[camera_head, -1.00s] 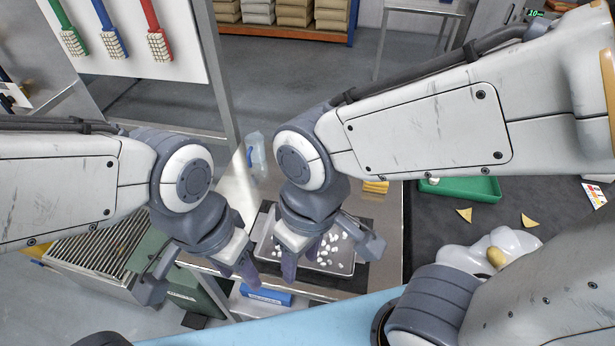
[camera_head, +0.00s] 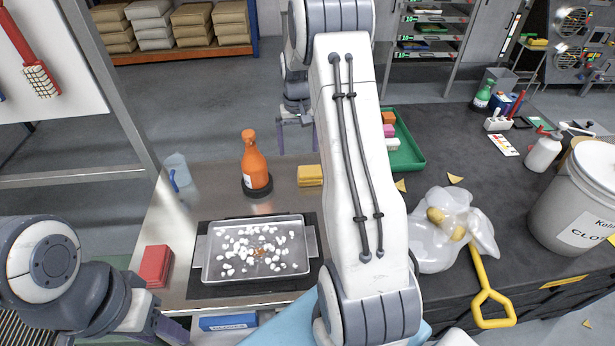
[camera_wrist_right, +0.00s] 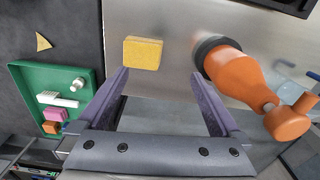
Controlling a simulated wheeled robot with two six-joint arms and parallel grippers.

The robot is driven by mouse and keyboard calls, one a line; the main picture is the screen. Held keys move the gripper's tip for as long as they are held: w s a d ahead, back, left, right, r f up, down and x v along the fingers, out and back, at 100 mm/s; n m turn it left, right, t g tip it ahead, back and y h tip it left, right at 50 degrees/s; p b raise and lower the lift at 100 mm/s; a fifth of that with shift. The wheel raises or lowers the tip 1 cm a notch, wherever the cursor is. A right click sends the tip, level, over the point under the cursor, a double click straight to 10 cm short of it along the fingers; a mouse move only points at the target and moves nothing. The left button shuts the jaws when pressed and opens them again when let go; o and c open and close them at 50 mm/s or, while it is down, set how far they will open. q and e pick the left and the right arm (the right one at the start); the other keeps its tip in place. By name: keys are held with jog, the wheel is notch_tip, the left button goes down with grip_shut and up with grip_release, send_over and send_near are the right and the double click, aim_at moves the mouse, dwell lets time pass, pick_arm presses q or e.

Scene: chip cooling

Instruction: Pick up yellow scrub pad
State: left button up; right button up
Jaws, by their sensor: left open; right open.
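The yellow scrub pad (camera_head: 310,175) lies on the steel table top, right of an orange bottle (camera_head: 255,165). In the right wrist view the pad (camera_wrist_right: 143,53) is just ahead of the open fingers, nearer the left one. My right gripper (camera_head: 296,135) is open and empty at the far edge of the table, beyond the pad; the right arm partly hides it. It also shows in the right wrist view (camera_wrist_right: 160,78). My left gripper (camera_head: 165,328) is at the lower left, open, partly cut off by the frame edge.
A metal tray (camera_head: 207,262) of white pieces sits nearer me, with a red block (camera_head: 156,266) to its left. The orange bottle (camera_wrist_right: 235,75) stands close to the right finger. A green tray (camera_head: 413,160) holds small items on the dark counter. A clear jug (camera_head: 178,170) stands left.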

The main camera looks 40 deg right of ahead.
aim_at(310, 171)
jog(key=shift+m, duration=0.4)
jog(key=d+f, duration=0.2)
jog(key=d, duration=0.1)
jog(key=shift+s+d+f, duration=0.1)
jog(key=shift+s+d, duration=0.1)
notch_tip(310, 171, down, 4)
jog(key=shift+r+p, duration=0.2)
jog(key=shift+p, duration=0.3)
jog(key=shift+f, duration=0.4)
jog(key=f, duration=0.1)
jog(key=f+p, duration=0.1)
jog(key=f, duration=0.1)
jog(key=f+p, duration=0.1)
jog(key=shift+s+f, duration=0.25)
jog(key=shift+f, duration=0.45)
jog(key=c, duration=1)
jog(key=shift+r, duration=0.1)
